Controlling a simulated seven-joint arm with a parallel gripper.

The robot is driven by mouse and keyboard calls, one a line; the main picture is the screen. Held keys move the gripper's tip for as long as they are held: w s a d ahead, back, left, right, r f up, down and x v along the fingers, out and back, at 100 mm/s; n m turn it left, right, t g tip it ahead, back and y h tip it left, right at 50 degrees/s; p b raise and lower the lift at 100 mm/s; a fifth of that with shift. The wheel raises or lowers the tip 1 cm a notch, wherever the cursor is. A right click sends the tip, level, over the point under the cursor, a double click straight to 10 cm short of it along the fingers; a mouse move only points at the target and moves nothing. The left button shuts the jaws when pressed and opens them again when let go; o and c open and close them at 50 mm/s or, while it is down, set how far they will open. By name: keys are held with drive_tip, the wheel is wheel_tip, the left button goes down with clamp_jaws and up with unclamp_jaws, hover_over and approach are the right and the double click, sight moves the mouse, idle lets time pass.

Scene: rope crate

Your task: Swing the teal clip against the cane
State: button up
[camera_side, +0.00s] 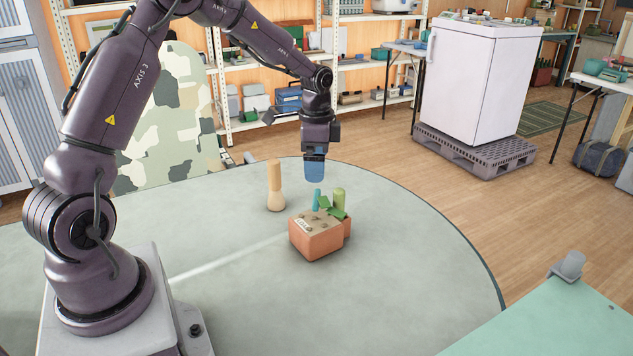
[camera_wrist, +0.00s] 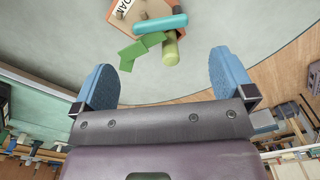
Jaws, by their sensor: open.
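A small orange-brown crate (camera_side: 308,243) stands on the round table with a white label on it; it also shows at the top of the wrist view (camera_wrist: 119,24). A teal rod-like piece (camera_side: 316,199), which may be the clip, stands at its far side and shows as a rounded bar in the wrist view (camera_wrist: 160,25). Beside it are green flat pieces (camera_wrist: 140,48) and an olive cylinder (camera_wrist: 171,48). I cannot tell which part is the cane. My gripper (camera_side: 315,157) is open and empty above and behind the crate; its blue fingers are wide apart in the wrist view (camera_wrist: 162,62).
A tan wooden peg (camera_side: 275,185) stands upright on the table (camera_side: 400,270), left of the crate. The table is clear to the right and in front. A green surface (camera_side: 560,315) lies at the lower right. Shelves and a white fridge (camera_side: 475,80) stand well behind.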

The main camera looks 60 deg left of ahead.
wheel_tip(320, 180, up, 5)
hover_over(316, 197)
drive_tip(key=shift+w+f, duration=0.1)
drive_tip(key=shift+f, duration=0.05)
drive_tip(key=shift+f, duration=0.15)
wheel_tip(316, 197, down, 13)
drive_tip(key=shift+r, duration=0.1)
idle(0.6)
drive_tip(key=c, duration=0.8)
drive_tip(key=n, duration=0.2)
drive_tip(key=w+n, duration=0.1)
drive_tip(key=n, duration=0.1)
drive_tip(key=shift+d+n, duration=0.2)
drive_tip(key=shift+n, duration=0.2)
